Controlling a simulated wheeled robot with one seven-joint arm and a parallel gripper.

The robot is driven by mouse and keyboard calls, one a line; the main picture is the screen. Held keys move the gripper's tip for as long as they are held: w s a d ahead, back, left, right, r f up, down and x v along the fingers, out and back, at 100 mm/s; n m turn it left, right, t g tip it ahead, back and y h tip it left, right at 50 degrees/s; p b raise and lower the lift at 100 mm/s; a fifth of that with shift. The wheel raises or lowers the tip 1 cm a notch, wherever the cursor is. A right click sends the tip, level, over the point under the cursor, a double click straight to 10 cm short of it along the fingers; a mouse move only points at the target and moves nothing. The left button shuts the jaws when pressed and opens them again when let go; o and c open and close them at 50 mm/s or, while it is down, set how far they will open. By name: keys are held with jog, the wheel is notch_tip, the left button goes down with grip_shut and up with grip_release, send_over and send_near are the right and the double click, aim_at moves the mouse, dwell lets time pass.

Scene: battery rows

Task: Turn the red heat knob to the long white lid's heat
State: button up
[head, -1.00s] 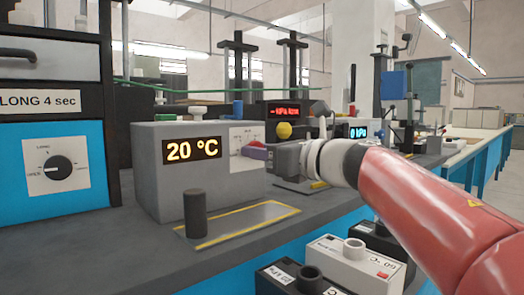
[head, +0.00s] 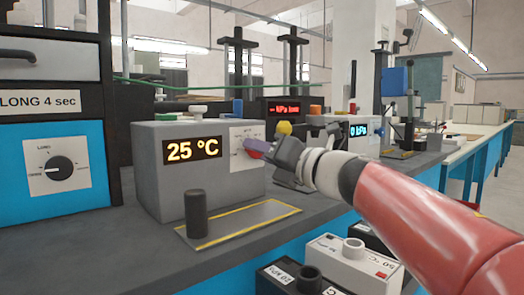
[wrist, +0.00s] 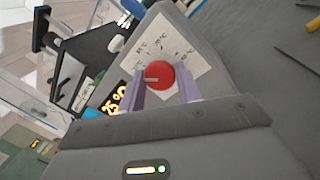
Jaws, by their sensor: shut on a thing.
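The red heat knob (wrist: 160,75) sits on a white dial plate (wrist: 190,45) with temperature marks, on the side of the grey heater box (head: 240,185). My gripper (wrist: 162,88) is shut on the knob, one purple finger on each side. In the head view my gripper (head: 262,148) reaches the dial from the right and hides most of the knob. The heater display (head: 193,149) reads 25 °C.
A black box (head: 290,278) is beside the white one. A blue unit with a black knob (head: 59,168) is at left.

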dwell(0.4)
jog(key=o, duration=1)
jog(key=shift+c, duration=0.2)
jog(key=r+v, duration=0.1)
jog(key=v, duration=0.6)
jog(key=shift+s+d+f, duration=0.3)
jog(key=shift+d+f, duration=0.05)
jog(key=shift+f, duration=0.2)
